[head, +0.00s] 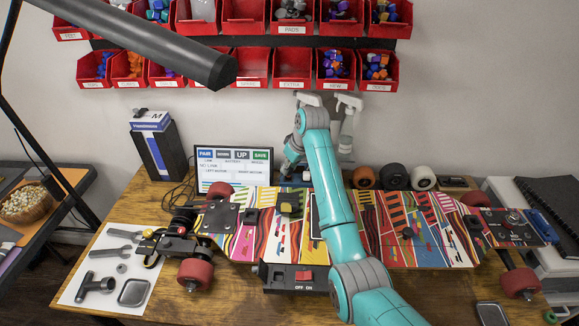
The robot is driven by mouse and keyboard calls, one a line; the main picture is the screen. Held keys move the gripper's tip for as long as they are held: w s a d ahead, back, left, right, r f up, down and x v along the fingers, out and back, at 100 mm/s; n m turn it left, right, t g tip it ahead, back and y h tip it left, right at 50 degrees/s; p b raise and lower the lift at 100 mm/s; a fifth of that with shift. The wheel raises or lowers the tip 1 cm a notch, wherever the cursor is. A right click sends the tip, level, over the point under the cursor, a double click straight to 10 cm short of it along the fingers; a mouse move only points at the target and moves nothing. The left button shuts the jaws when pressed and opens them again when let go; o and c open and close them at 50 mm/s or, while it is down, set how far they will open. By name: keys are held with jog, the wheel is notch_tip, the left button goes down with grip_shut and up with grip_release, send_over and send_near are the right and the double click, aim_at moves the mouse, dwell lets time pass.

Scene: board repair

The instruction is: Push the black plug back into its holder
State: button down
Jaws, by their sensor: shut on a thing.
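The long multicoloured board (385,225) lies across the wooden table with its red wheels at the ends. My gripper (292,174) is behind the board's rear edge, left of my teal arm and partly hidden. It is shut; its fingertips and the black plug that it seems to hold are too small and covered to make out. A dark block with a yellowish top (290,204) is on the board just in front of my gripper. A smaller black piece (251,216) is to its left. I cannot tell which part is the plug's holder.
A black switch box with a red rocker (303,277) is at the board's front edge. A white sheet with tools (112,270) lies at left. A status screen (234,167), spray bottle (347,128) and spare wheels (394,177) stand behind. A dark lamp bar (150,42) crosses the upper left.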

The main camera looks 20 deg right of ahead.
jog(key=shift+f, duration=1.05)
dwell(1.9)
jog(key=c, duration=0.6)
grip_release()
jog(key=shift+r, duration=1.55)
jog(key=shift+r, duration=3)
